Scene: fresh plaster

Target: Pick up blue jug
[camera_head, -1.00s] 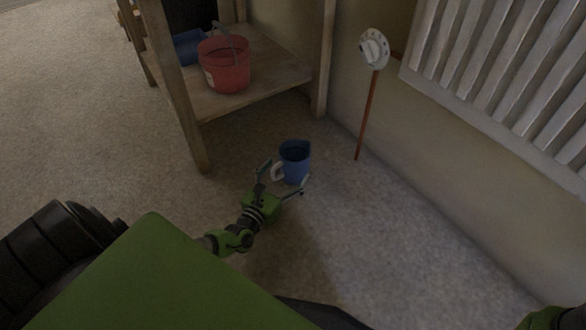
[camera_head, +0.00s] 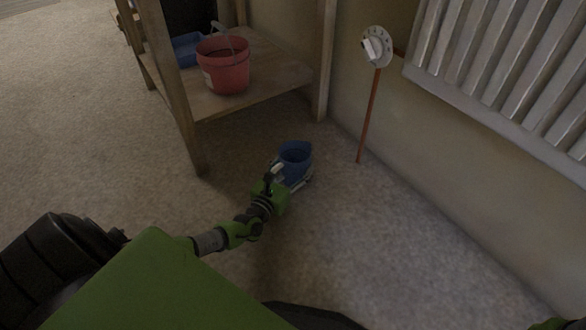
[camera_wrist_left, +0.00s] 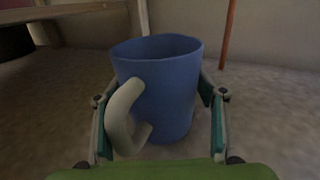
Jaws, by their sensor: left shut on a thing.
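The blue jug (camera_head: 296,156) is upright near the floor beside the shelf; I cannot tell whether it touches the floor. In the left wrist view the jug (camera_wrist_left: 170,92) fills the middle, with its pale handle (camera_wrist_left: 122,118) turned toward the camera and to the left. My left gripper (camera_head: 292,178) is shut on the jug, with one finger on each side of its body; the fingers also show in the left wrist view (camera_wrist_left: 160,125). The fingertips are partly hidden behind the jug. My right gripper is not in view.
A wooden shelf (camera_head: 262,84) stands behind the jug, with a red bucket (camera_head: 224,72) and a blue container (camera_head: 186,50) on it. Floor left is clear.

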